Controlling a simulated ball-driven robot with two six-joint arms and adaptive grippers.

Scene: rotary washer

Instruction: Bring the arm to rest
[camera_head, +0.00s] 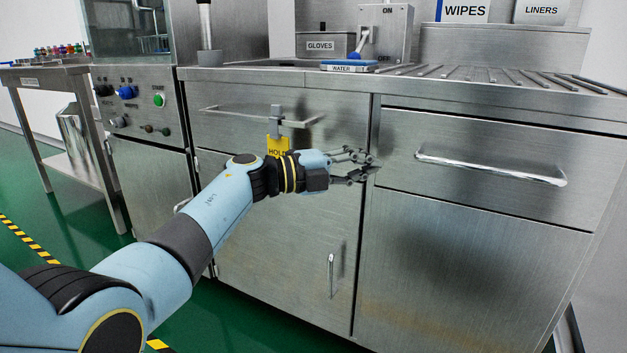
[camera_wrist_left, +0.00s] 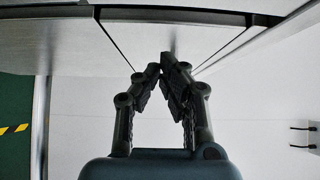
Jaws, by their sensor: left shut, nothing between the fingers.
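My left arm reaches in from the lower left in the head view. Its left gripper (camera_head: 368,166) hangs in front of the steel cabinet, near the seam between the left door and the right drawer front. The fingers are shut and hold nothing. In the left wrist view the gripper (camera_wrist_left: 163,64) shows its two fingertips together, with pale cabinet fronts beyond. I cannot tell how far the fingertips are from the cabinet face. My right gripper is in neither view.
A yellow HOLD tag (camera_head: 277,146) hangs by the left drawer handle (camera_head: 262,117), close behind my wrist. The right drawer handle (camera_head: 490,168) sticks out to the right. A door handle (camera_head: 331,275) is below. The counter (camera_head: 420,84) runs above. Green floor (camera_head: 240,322) is open at lower left.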

